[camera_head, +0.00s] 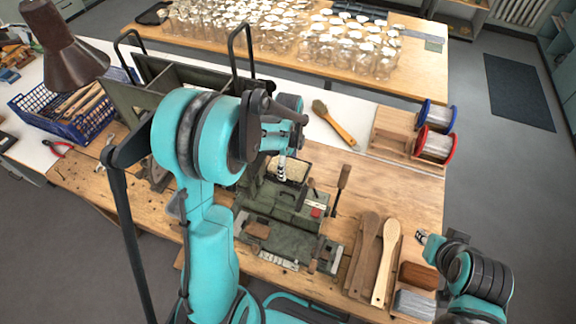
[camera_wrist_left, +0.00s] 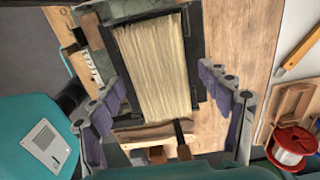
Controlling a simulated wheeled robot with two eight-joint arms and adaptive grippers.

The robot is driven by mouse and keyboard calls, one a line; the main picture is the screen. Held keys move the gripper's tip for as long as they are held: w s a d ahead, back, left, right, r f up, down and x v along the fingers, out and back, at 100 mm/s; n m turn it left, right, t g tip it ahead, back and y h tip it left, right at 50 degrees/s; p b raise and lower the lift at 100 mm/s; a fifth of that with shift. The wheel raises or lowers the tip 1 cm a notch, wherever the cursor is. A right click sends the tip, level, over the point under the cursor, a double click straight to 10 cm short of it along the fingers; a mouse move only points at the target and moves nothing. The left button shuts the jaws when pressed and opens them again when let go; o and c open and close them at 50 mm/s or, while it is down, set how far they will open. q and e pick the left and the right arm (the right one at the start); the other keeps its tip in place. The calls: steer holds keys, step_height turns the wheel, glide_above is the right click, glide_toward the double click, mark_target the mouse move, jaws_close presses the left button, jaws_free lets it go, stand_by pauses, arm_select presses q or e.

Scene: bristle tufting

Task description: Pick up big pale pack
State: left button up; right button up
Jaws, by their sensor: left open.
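The big pale pack (camera_wrist_left: 152,60) is a wide bundle of cream bristles in a dark holder in the left wrist view. In the head view it is a small pale patch (camera_head: 289,168), partly covered by my left gripper (camera_head: 283,160). My left gripper (camera_wrist_left: 168,105) is open and empty, its two purple-padded fingers spread to either side of the pack's near end. Whether the fingers touch anything is not clear. My right gripper (camera_head: 424,238) is at the lower right of the head view, away from the pack; its jaws are too small to read.
A green tufting machine (camera_head: 285,205) stands on the bench below the pack. Wooden brush handles (camera_head: 384,262) lie to its right. Red and blue wire spools (camera_head: 434,146) stand at the right rear. A blue crate (camera_head: 68,115) is at left. Jars crowd the back table.

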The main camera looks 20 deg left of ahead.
arm_select(q)
steer(key=c, duration=1.4)
steer(key=shift+r, duration=0.1)
